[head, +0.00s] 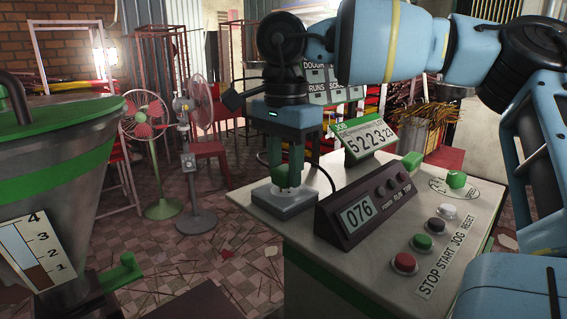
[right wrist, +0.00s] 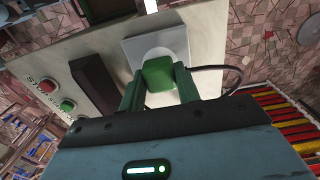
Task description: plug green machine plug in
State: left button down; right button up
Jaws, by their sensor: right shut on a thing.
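The green plug (head: 288,176) is held between the fingers of my right gripper (head: 286,172), which points down in the head view. The plug sits at a grey socket block (head: 283,201) on the top of the machine cabinet. In the right wrist view the green plug (right wrist: 159,75) is between the fingers of my right gripper (right wrist: 160,84), over the pale round face of the socket block (right wrist: 157,46). A dark cable (right wrist: 222,68) runs from the plug. I cannot tell how deep the plug sits in the socket. My left gripper is not in view.
A dark display box reading 076 (head: 372,207) stands right of the socket. A green sign (head: 364,142) is behind it. Red (head: 404,263), green and other buttons line the cabinet front. A large hopper (head: 60,190) stands at left, with fans (head: 150,115) behind.

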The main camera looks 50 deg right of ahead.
aim_at(285, 168)
jog(key=shift+p, duration=0.4)
dwell(1.9)
jog(key=shift+f+b, duration=0.4)
jog(key=shift+f, duration=0.2)
dwell(0.5)
jog(key=o, duration=1)
jog(key=shift+r+p, duration=0.35)
jog(key=shift+r, duration=3.6)
jog(key=shift+f, duration=0.1)
